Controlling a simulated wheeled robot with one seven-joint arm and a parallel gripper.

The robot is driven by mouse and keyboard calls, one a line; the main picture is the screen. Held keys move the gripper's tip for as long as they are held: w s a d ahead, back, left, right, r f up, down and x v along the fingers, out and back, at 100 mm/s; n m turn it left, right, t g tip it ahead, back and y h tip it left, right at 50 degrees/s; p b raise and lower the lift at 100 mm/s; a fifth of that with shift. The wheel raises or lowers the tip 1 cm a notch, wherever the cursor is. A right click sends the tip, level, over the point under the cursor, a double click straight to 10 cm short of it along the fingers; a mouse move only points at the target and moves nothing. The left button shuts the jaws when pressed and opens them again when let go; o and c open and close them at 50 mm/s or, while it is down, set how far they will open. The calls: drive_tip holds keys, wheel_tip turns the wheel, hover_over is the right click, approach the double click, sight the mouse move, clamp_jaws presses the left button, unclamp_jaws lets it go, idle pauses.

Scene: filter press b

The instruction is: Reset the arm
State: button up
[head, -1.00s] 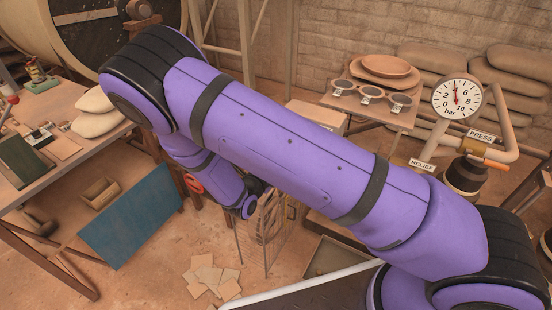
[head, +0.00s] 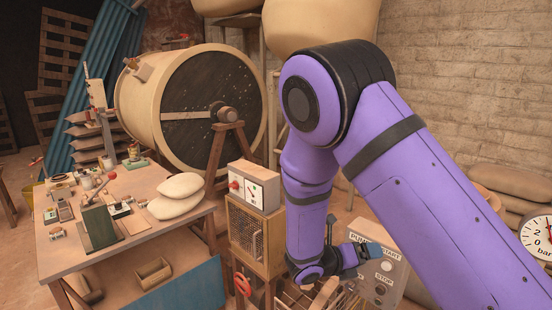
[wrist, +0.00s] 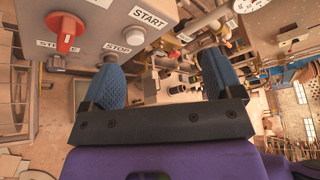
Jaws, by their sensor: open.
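My purple arm comes in from the lower right of the head view, bends at a high elbow and hangs down in the middle. My gripper (head: 362,256) is at its lower end, beside a grey control box (head: 385,275) with START and STOP labels. In the wrist view my gripper (wrist: 163,72) has its two blue ribbed fingers wide apart with nothing between them. The control box (wrist: 100,35) fills the upper left there, with a red handle (wrist: 67,32) and pale buttons, close to the left finger; I cannot tell whether they touch.
A pressure gauge (head: 538,233) is at the right edge.

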drive_tip(key=s+d+r+m+g+y, duration=0.35)
drive_tip(key=s+r+m, duration=0.25)
drive_tip(key=r+m, duration=0.25)
drive_tip(key=s+d+r+m+g+y, duration=0.2)
drive_tip(key=s+d+r+m+y, duration=0.25)
drive_tip(key=r+m, duration=0.45)
drive_tip(key=s+r+m+t+y, duration=0.5)
drive_tip(key=s+r+m, duration=0.6)
drive_tip(key=s+m, duration=0.5)
drive_tip(key=shift+r+y, duration=0.25)
drive_tip(key=shift+y, duration=0.35)
drive_tip(key=shift+t, duration=0.25)
